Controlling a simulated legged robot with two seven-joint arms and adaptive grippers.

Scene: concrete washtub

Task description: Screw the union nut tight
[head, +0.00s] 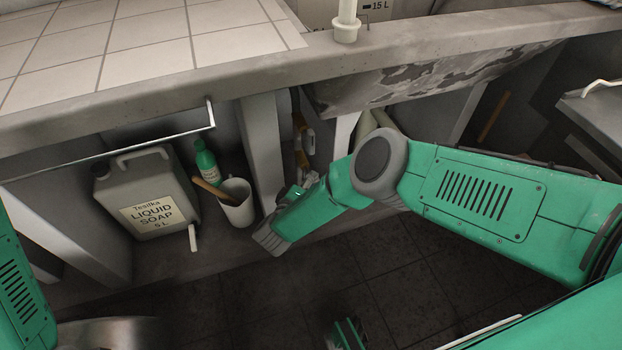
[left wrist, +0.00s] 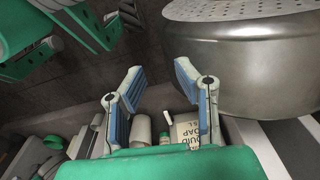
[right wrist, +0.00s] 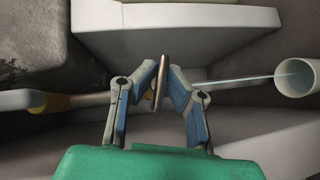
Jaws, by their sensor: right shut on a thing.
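My right gripper (right wrist: 163,72) is shut on a thin brownish-grey thing (right wrist: 162,82), seen nearly edge-on between the fingertips; I cannot tell what it is. In the head view my right arm reaches under the counter, and its fingertips are hidden behind the wrist. My left gripper (left wrist: 158,72) is open and empty in the left wrist view. It is beside a large metal vessel. In the head view only part of my left arm shows at the left edge. I cannot make out the union nut in any view.
A soap canister (head: 150,200), a green bottle (head: 206,160) and a white cup (head: 236,205) stand under the concrete counter (head: 180,95). A concrete support (head: 262,150) stands beside my right gripper. A rounded metal vessel (left wrist: 250,70) is close to the left gripper.

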